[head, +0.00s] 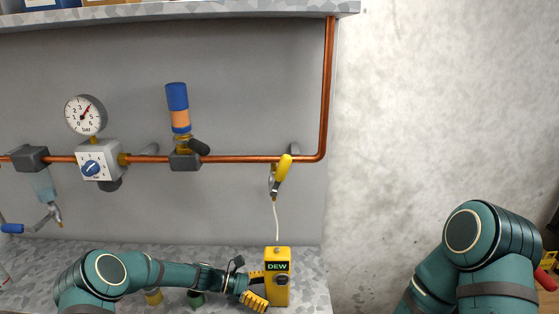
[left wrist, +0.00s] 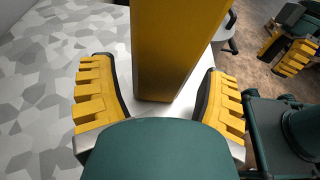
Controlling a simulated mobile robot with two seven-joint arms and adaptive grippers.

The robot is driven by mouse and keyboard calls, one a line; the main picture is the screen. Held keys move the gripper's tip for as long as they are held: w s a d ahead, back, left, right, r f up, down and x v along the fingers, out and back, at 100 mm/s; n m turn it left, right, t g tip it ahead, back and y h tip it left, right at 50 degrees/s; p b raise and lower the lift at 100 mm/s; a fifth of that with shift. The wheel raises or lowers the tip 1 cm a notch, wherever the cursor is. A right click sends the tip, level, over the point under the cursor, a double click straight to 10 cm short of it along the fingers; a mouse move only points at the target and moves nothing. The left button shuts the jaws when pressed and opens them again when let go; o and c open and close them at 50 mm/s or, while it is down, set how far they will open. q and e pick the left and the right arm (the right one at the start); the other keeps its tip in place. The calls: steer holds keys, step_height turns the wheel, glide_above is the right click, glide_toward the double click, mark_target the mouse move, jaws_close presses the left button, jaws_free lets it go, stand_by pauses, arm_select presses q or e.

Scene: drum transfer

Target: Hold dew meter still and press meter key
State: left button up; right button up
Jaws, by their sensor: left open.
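The dew meter (head: 277,287) is an upright yellow box on the counter, with a dark display reading DEW and a dark round key (head: 283,281) on its front. A pale hose runs up from its top. My left gripper (head: 262,288) is at the meter's left side, open. In the left wrist view the meter's yellow body (left wrist: 165,50) stands between the two spread fingers, with gaps visible on both sides. My right arm is bent at the right of the head view, its gripper out of that view. Yellow fingers, apparently my right gripper (left wrist: 286,50), show in the left wrist view.
A copper pipe (head: 250,159) with a pressure gauge (head: 85,115), a regulator (head: 95,165) and a yellow-handled valve (head: 281,172) runs along the wall above the counter (head: 310,265). Small yellow and green items stand behind my left arm. The counter ends just right of the meter.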

arm_select(q)
steer(key=shift+x, duration=1.2)
arm_select(e)
steer(key=shift+f, duration=0.35)
arm_select(q)
steer(key=c, duration=1)
arm_select(e)
jaws_close()
steer(key=shift+w, duration=0.1)
stand_by(0.4)
